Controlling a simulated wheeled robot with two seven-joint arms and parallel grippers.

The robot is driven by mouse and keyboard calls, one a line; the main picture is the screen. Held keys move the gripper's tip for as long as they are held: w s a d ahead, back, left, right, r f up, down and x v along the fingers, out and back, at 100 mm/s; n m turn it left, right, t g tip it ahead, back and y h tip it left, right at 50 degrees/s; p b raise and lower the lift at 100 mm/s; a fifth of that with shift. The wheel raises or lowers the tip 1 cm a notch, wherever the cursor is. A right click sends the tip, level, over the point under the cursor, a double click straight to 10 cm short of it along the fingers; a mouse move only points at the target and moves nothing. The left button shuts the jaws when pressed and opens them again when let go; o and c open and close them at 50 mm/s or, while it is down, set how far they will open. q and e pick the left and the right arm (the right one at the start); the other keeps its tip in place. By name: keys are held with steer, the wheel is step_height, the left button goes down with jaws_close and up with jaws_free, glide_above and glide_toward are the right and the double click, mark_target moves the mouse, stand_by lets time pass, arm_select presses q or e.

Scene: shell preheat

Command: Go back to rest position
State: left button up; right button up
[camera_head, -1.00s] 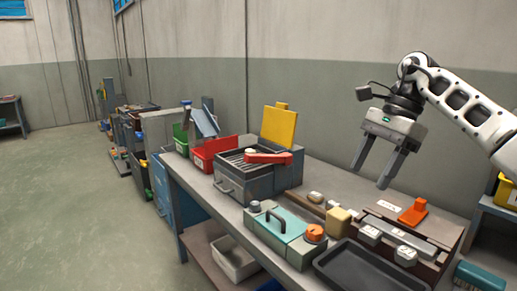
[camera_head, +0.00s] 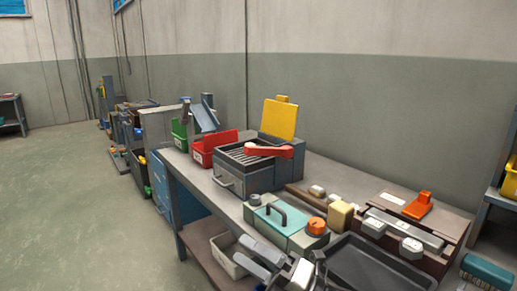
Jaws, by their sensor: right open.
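My right gripper (camera_head: 246,253) shows low at the bottom middle of the head view, in front of the workbench's front edge. Its two grey fingers point left and stand apart, with nothing between them. Only the gripper and a bit of white wrist show; the rest of the arm is out of frame. My left gripper is not in view.
The workbench (camera_head: 330,178) carries a grill-like box with a yellow lid (camera_head: 280,119), a teal case (camera_head: 285,228), a dark tray (camera_head: 372,272) and a brown fixture (camera_head: 440,220). A white bin (camera_head: 228,255) stands below. Open floor (camera_head: 80,200) lies left.

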arm_select(q)
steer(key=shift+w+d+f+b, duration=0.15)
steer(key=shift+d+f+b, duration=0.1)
steer(key=shift+b, duration=0.8)
arm_select(e)
steer(key=s+d+f+m+h, duration=0.5)
steer(key=f+m, duration=0.3)
steer(key=m, duration=0.3)
steer(key=s+d+f+m+t+h, duration=0.1)
steer(key=s+d+f+m+h, duration=0.4)
steer(key=m, duration=0.5)
steer(key=s+d+f+m+h, duration=0.5)
steer(key=s+f+m+h, duration=0.2)
steer(key=f+m, duration=0.4)
steer(key=shift+s+d+f+m, duration=0.15)
steer(key=shift+s+f+m, duration=0.15)
steer(key=shift+s, duration=0.5)
steer(key=shift+t, duration=0.3)
